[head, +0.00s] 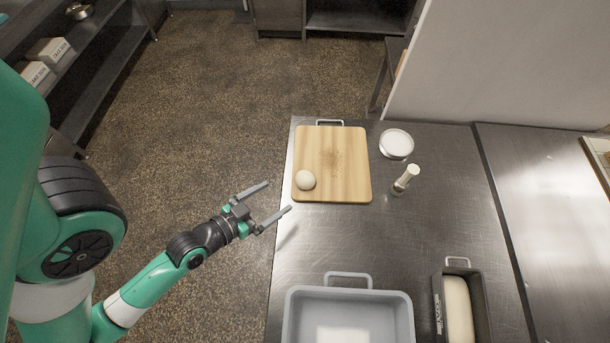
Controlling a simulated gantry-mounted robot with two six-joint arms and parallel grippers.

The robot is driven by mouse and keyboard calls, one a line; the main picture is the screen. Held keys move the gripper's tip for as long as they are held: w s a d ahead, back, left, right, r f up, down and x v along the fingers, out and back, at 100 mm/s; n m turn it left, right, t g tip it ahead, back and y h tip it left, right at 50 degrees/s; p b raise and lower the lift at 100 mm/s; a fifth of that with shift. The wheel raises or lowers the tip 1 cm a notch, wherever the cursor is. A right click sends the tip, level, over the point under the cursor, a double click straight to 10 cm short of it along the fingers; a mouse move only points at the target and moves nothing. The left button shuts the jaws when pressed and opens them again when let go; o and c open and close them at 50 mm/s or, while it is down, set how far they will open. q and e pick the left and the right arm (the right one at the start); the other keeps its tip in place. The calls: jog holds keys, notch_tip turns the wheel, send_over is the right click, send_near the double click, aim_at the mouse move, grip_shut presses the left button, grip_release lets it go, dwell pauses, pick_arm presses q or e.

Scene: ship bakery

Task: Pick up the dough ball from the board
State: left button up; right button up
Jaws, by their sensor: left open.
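The dough ball (305,180) is small, round and cream-coloured. It sits near the front left corner of the wooden board (345,170), which lies on the steel table near its left edge. My left gripper (279,197) is open and empty, left of and slightly nearer than the ball, at the table's left edge. Its two fingers point right, toward the board, apart from the ball. My right gripper does not show.
A white round dish (396,144) and a small shaker-like item (406,179) stand right of the board. A grey tray (347,291) and a loaf tin (439,300) with dough stand at the front. Bare steel lies between the board and tray. A white panel (500,60) rises behind.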

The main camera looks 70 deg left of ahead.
aim_at(300, 182)
pick_arm(q)
jog(key=b+x, duration=0.1)
jog(key=x, duration=0.5)
jog(key=shift+w+a+f, duration=0.1)
jog(key=shift+w+f, duration=0.1)
jog(key=b+x, duration=0.1)
jog(key=x, duration=0.4)
jog(key=shift+w, duration=0.1)
jog(key=shift+c, duration=0.3)
